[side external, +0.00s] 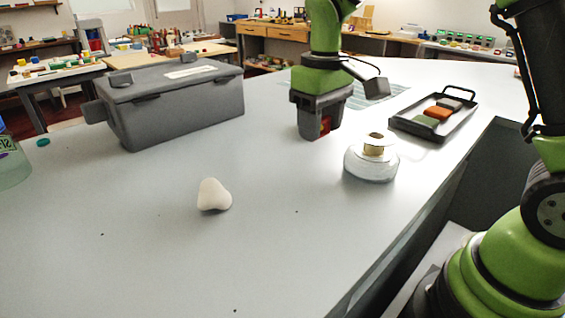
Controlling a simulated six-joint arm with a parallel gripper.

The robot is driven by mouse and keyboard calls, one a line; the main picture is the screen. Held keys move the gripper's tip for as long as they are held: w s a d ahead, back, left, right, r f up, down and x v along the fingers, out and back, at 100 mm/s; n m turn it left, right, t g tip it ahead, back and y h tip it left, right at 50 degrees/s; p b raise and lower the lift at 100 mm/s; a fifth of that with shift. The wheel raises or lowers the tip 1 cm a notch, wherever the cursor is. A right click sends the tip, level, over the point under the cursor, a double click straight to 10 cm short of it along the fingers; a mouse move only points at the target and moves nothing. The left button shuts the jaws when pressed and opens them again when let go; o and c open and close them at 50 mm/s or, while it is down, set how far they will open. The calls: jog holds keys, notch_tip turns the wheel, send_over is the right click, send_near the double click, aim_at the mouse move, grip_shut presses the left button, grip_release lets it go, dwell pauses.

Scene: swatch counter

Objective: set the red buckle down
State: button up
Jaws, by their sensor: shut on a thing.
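My gripper (318,128) points down over the counter (270,245), left of and a little behind the clear round container. It is shut on the red buckle (325,126), which shows as a small red patch between the dark fingers. Most of the buckle is hidden by the fingers. I cannot tell whether the buckle touches the counter or hangs just above it.
A clear round container with a brass-coloured top (372,168) stands close on the right. A black tray (405,124) with several coloured blocks lies behind it. A grey lidded case (180,108) stands left. A whitish lump (213,195) sits in front, with free counter around it.

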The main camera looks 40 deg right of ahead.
notch_tip(320, 180, up, 4)
send_over(280, 141)
jog(key=s, duration=0.2)
jog(key=shift+w+r, duration=0.6)
jog(key=shift+w, duration=0.35)
jog(key=shift+f, duration=4.9)
jog(key=shift+f, duration=0.15)
jog(key=o, duration=0.9)
